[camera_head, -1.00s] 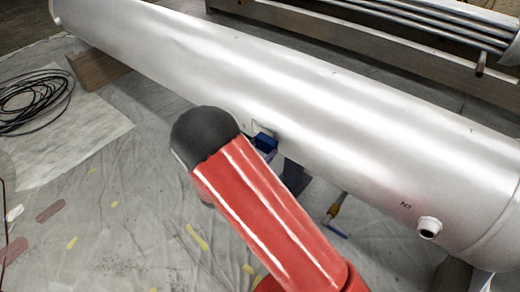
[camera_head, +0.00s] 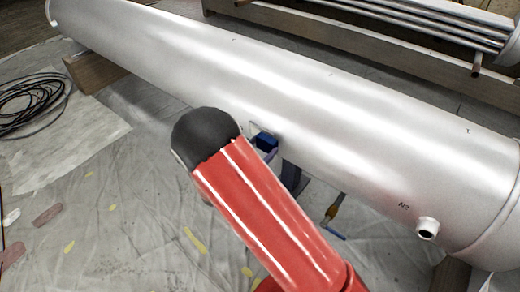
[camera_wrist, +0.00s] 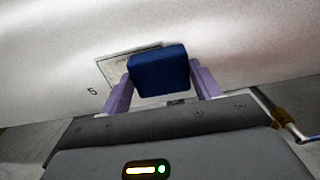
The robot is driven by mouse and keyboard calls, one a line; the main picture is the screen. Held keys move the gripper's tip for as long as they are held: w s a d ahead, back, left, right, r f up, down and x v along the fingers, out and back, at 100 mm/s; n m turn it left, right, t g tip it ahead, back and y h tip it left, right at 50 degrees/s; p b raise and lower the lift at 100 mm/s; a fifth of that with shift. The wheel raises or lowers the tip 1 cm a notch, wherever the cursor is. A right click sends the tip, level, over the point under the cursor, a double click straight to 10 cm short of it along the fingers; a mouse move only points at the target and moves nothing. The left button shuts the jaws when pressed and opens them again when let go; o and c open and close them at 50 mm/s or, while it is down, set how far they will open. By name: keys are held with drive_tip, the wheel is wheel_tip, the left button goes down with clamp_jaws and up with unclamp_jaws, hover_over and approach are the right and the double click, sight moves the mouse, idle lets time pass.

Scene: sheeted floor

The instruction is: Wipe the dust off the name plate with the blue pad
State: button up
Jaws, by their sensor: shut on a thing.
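The blue pad (camera_wrist: 159,74) is held between the two purple fingers of my gripper (camera_wrist: 160,88) in the wrist view. The pad also shows in the head view (camera_head: 266,141), just past my red arm. The name plate (camera_wrist: 116,68) is a small pale rectangle on the side of the silver cylinder, behind the pad. The pad hides much of it, and its left part and upper edge show. In the head view only a sliver of the plate (camera_head: 252,128) shows. I cannot tell whether the pad touches the plate, nor how much dust is on it.
The long silver cylinder (camera_head: 330,115) fills the middle, resting on wooden blocks (camera_head: 95,73). A stub nozzle (camera_head: 427,228) sticks out at its right end. A brush-like tool (camera_head: 333,212) is below it. Coiled black cable (camera_head: 32,100) lies at left on the sheeted floor.

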drive_tip(key=shift+w+d, duration=0.15)
drive_tip(key=shift+w, duration=0.05)
drive_tip(key=shift+w+a+b, duration=0.25)
drive_tip(key=shift+w+a, duration=0.55)
drive_tip(key=shift+a, duration=0.25)
drive_tip(key=shift+w+a+b, duration=0.2)
drive_tip(key=shift+w+a, duration=0.6)
drive_tip(key=shift+a, duration=0.3)
drive_tip(key=shift+w+a+b, duration=0.25)
drive_tip(key=shift+w+a, duration=0.55)
drive_tip(key=shift+a, duration=0.25)
drive_tip(key=shift+s+d+p, duration=0.2)
drive_tip(key=shift+s+d, duration=0.6)
drive_tip(key=shift+d, duration=0.3)
drive_tip(key=shift+s+d+p, duration=0.15)
drive_tip(key=shift+s+d, duration=0.7)
drive_tip(key=shift+d, duration=0.25)
drive_tip(key=shift+s+d+p, duration=0.2)
drive_tip(key=shift+s+d, duration=0.6)
drive_tip(key=shift+d, duration=0.3)
drive_tip(key=v, duration=0.6)
drive_tip(key=shift+s+a, duration=0.1)
drive_tip(key=shift+a, duration=0.1)
drive_tip(key=shift+p+v, duration=0.35)
drive_tip(key=shift+v, duration=1.05)
